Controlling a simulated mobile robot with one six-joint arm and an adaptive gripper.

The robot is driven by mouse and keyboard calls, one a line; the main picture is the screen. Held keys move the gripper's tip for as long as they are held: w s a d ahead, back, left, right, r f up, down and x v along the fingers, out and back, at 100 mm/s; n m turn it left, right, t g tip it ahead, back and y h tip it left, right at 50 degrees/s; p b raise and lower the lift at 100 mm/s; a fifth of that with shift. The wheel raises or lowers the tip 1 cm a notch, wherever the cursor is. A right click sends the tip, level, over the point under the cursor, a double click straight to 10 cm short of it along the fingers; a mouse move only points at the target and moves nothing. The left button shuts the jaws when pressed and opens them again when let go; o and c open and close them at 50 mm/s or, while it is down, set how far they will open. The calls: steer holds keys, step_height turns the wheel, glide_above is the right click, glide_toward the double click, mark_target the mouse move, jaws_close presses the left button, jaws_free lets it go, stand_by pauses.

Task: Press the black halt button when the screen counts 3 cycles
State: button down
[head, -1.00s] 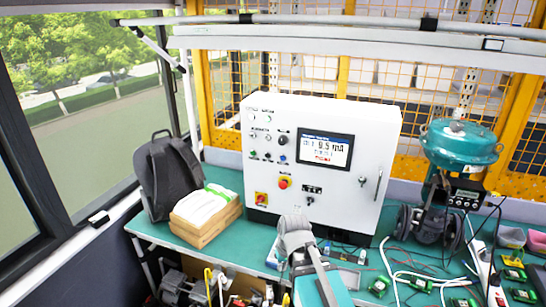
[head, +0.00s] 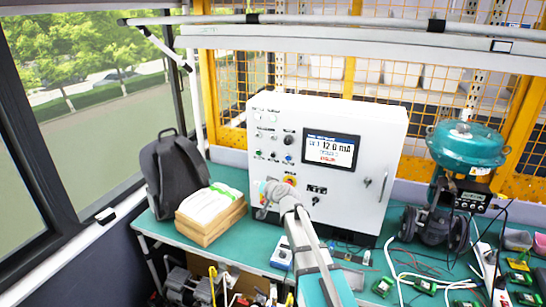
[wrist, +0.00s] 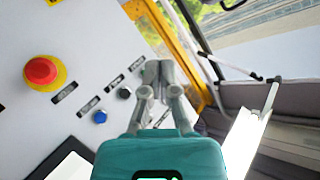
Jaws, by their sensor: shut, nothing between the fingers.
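The white control cabinet (head: 345,210) stands on the bench. Its screen (head: 330,149) shows about 12.0 mA in large figures; the smaller lines, including any cycle count, are too small to read. The black button (head: 273,156) sits in the lower button row, between a green and a blue one. In the wrist view the black button (wrist: 125,93) is left of the fingertips, beside the blue button (wrist: 100,117). My gripper (head: 264,192) is shut and empty, in front of the cabinet's lower left and below the button row. Its fingers (wrist: 158,72) show no contact with the black button.
A red emergency stop on yellow (wrist: 40,72) is near the buttons. A backpack (head: 170,170) and a box with papers (head: 212,215) stand left of the cabinet. A teal valve actuator (head: 465,145) and cables are on the right.

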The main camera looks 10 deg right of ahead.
mark_target(273, 155)
steer(key=w+r+t, duration=0.1)
steer(key=w+d+r+m+h, duration=0.1)
steer(key=w, duration=0.1)
steer(key=w+d+r+m+t, duration=0.1)
steer(key=shift+w+r+t, duration=0.1)
steer(key=shift+w+t, duration=0.1)
steer(key=shift+t, duration=0.1)
steer(key=shift+d, duration=0.1)
steer(key=w+d, duration=0.4)
steer(key=w, duration=0.3)
steer(key=shift+w+d, duration=0.15)
steer(key=shift+w, duration=0.15)
stand_by(0.4)
steer(key=shift+w+d, duration=0.1)
steer(key=shift+w, duration=0.05)
stand_by(1.3)
steer(key=shift+w+d, duration=0.1)
steer(key=shift+w, duration=0.15)
steer(key=shift+w+d, duration=0.2)
steer(key=shift+w, duration=0.1)
stand_by(1.2)
steer(key=shift+s+a, duration=0.4)
steer(key=shift+s, duration=0.3)
steer(key=shift+s, duration=0.1)
stand_by(0.4)
